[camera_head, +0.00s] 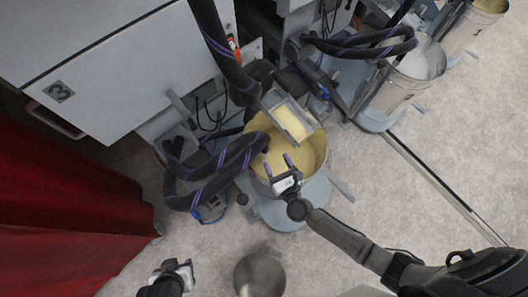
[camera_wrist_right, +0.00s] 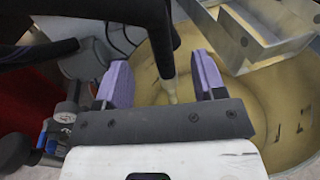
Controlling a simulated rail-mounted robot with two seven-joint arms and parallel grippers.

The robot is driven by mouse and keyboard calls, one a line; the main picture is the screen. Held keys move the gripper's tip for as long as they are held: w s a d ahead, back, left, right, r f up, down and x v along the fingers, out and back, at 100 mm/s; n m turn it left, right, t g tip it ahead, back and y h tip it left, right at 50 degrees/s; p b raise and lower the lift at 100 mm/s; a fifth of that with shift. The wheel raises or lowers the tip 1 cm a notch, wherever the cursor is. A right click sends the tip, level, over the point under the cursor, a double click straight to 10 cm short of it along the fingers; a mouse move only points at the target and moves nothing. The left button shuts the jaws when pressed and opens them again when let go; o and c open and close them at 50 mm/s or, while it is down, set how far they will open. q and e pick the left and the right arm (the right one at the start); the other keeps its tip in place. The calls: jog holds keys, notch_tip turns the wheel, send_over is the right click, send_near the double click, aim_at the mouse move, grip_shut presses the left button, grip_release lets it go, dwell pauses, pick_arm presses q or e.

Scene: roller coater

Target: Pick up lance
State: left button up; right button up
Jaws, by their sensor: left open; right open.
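The lance (camera_wrist_right: 169,65) looks like a dark tube with a pale tip, running down into a round bucket of yellow powder (camera_wrist_right: 285,150). In the head view the dark, purple-striped hose (camera_head: 233,153) loops over the bucket (camera_head: 322,150), its end dipping inside the rim. My right gripper (camera_head: 278,163) is open above the bucket. In the wrist view its purple finger pads (camera_wrist_right: 162,78) stand either side of the lance tip, which shows beyond them; I see no contact. My left gripper (camera_head: 175,268) is open and empty over the floor at lower left.
A metal chute (camera_head: 292,118) with yellow powder overhangs the bucket's far side. A grey cabinet (camera_head: 130,70) stands at upper left, a red curtain (camera_head: 60,215) at left. More buckets (camera_head: 395,90) stand at upper right. The floor at right is mostly clear.

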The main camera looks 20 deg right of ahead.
aim_at(262, 136)
jog(key=w, duration=0.4)
jog(key=shift+w+a+b, duration=0.3)
jog(key=shift+a, duration=0.05)
jog(key=shift+w+d, duration=0.15)
jog(key=shift+w, duration=0.55)
jog(key=shift+w+f+b, duration=0.1)
jog(key=shift+w+b, duration=0.8)
jog(key=shift+w, duration=1.75)
jog(key=shift+s+a, duration=0.1)
jog(key=shift+a, duration=0.1)
jog(key=shift+c, duration=0.3)
jog(key=c, duration=1)
grip_shut()
